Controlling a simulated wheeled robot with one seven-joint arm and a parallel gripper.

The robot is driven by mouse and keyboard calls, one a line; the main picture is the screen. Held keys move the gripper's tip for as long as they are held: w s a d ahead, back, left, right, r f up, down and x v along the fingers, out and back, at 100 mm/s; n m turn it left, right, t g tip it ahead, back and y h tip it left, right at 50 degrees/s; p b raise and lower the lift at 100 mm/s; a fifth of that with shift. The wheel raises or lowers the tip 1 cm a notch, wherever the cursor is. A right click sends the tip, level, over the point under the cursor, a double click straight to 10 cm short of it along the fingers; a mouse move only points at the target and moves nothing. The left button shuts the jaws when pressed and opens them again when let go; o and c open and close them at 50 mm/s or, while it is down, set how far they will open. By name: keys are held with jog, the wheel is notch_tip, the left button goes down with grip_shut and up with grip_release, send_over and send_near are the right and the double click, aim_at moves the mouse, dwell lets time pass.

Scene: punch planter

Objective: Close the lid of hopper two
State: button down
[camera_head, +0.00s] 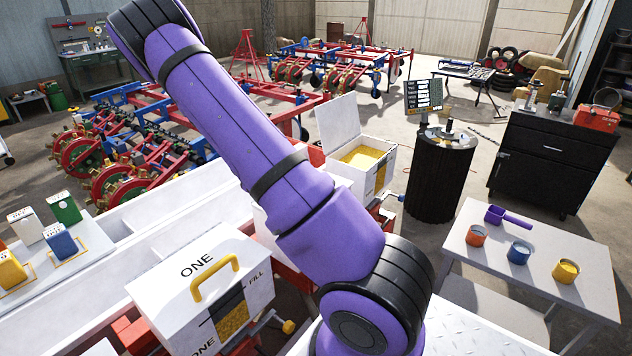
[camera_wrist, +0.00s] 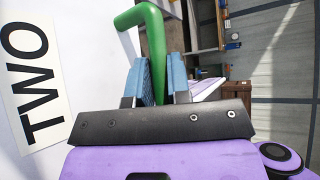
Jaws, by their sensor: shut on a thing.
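In the wrist view, my gripper (camera_wrist: 165,78) has its blue-padded fingers closed around one leg of a green bent handle (camera_wrist: 154,35). The handle stands out from a white panel (camera_wrist: 80,55), the lid of hopper two, marked with a black TWO label (camera_wrist: 32,85). The lid fills the left of that view; its angle and hinge are not shown. In the head view, my purple arm crosses the middle and hides my gripper and most of the space between hopper one and the open hopper.
Hopper one (camera_head: 165,285), with a yellow handle (camera_head: 215,278), is shut at lower left. Behind the arm, an unmarked-looking hopper (camera_head: 384,185) has its lid (camera_head: 338,122) raised over yellow contents. A white table (camera_head: 545,235) with small cups and a purple scoop (camera_head: 508,216) stands at right.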

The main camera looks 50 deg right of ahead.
jog(key=shift+s+a+f, duration=0.1)
jog(key=shift+s+f, duration=0.1)
jog(key=shift+f, duration=0.25)
jog(key=c, duration=1.1)
grip_release()
jog(key=shift+w+a+r, duration=0.15)
jog(key=shift+w+r, duration=0.05)
jog(key=shift+w, duration=0.05)
jog(key=v, duration=1)
jog(key=shift+a, duration=0.1)
